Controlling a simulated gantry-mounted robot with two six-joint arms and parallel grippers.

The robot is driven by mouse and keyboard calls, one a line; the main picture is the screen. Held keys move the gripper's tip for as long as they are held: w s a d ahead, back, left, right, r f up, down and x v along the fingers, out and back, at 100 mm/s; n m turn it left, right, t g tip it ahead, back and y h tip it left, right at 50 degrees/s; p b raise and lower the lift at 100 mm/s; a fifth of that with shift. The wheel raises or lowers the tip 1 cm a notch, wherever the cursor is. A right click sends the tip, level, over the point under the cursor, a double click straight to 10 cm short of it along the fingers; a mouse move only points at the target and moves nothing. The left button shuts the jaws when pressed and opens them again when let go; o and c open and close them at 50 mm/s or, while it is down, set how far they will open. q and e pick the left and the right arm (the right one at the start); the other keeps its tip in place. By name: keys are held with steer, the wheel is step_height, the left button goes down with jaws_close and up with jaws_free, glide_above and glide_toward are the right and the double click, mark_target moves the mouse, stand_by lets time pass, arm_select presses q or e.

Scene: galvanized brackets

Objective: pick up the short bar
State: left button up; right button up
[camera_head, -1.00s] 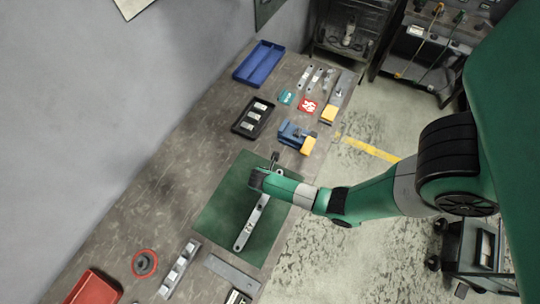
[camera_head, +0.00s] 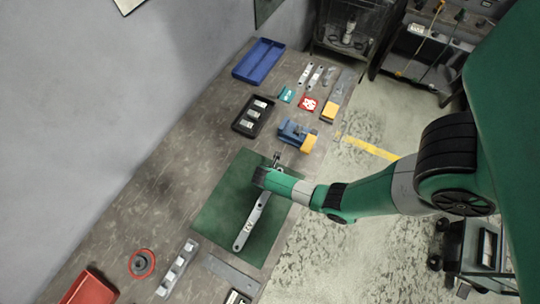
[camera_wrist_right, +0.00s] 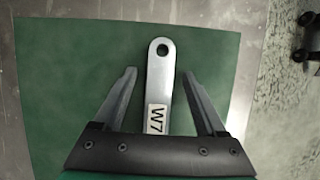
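A flat metal bar (camera_head: 252,222) with a rounded, holed end lies on the green mat (camera_head: 222,203). In the right wrist view the bar (camera_wrist_right: 161,75) points away from me and bears a "W7" label. My right gripper (camera_wrist_right: 160,90) is open, with one finger on each side of the bar and gaps on both sides. In the head view my right arm reaches over the mat and hides the bar's far end. I cannot tell the fingers' height above the mat. My left gripper is in neither current view.
A blue vise (camera_head: 296,131) stands just beyond the mat. A black tray (camera_head: 240,126) with metal parts, a blue tray (camera_head: 259,62) and smaller bars (camera_head: 313,78) lie farther back. A bracket (camera_head: 177,268), a red ring (camera_head: 142,263) and a red bin (camera_head: 90,287) are at the front.

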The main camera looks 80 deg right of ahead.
jaws_close()
steer(key=shift+r, duration=0.15)
steer(key=shift+r, duration=0.3)
step_height(320, 180, up, 3)
steer(key=shift+r+p, duration=0.15)
steer(key=shift+p, duration=0.9)
steer(key=s+a+r+p, duration=0.3)
steer(key=s+a+r, duration=0.2)
steer(key=s+r, duration=0.4)
steer(key=s, duration=0.4)
steer(key=shift+p, duration=0.3)
